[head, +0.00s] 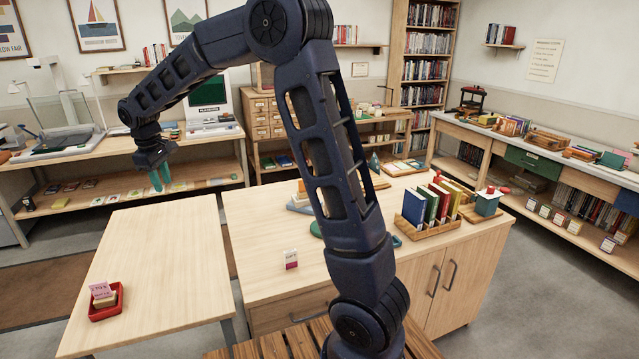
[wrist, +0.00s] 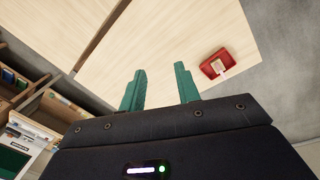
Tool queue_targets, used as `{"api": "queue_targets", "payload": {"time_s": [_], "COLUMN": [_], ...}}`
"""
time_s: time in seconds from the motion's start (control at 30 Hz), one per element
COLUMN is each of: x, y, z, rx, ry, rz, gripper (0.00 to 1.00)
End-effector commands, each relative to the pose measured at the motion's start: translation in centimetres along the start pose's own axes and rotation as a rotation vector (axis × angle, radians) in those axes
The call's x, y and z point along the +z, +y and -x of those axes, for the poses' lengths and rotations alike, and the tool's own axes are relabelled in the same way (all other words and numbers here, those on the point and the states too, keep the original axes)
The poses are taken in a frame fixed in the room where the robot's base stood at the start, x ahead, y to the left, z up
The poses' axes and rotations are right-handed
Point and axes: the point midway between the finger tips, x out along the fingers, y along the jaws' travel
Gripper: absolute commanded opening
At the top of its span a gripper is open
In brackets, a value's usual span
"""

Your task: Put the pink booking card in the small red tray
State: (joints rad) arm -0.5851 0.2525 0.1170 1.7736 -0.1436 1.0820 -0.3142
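The small red tray (head: 107,315) sits on the left light-wood table. A pink card (head: 101,290) with dark marks rests in it, tilted against a tan block-like thing (head: 105,300). In the wrist view the tray (wrist: 206,70) lies at upper right, with a pale thing (wrist: 218,66) in it; its details are too small to tell. My gripper (head: 160,178) has teal fingers and hangs above the far part of the left table, well away from the tray. The wrist view shows my gripper (wrist: 161,87) with its fingers apart and nothing between them.
A small white and pink card (head: 290,259) stands on the middle cabinet (head: 262,280). A wooden rack of books (head: 428,231) stands on its right part. The rest of the left table (head: 165,245) is bare. Shelves and benches line the walls.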

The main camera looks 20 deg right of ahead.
Motion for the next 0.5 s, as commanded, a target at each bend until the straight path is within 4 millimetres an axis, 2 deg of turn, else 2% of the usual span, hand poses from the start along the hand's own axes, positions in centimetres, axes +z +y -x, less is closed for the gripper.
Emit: {"api": "queue_targets", "payload": {"time_s": [0.03,0.2,0.5], "x": [2.1,8.6,20.1], "y": [0.9,3.1,4.5], "z": [1.1,3.8,7.0], "rx": [0.007,0.023,0.049], "ry": [0.011,0.041,0.095], "rz": [-0.039,-0.165,-0.389], "gripper": [0.33,0.33,0.33]}}
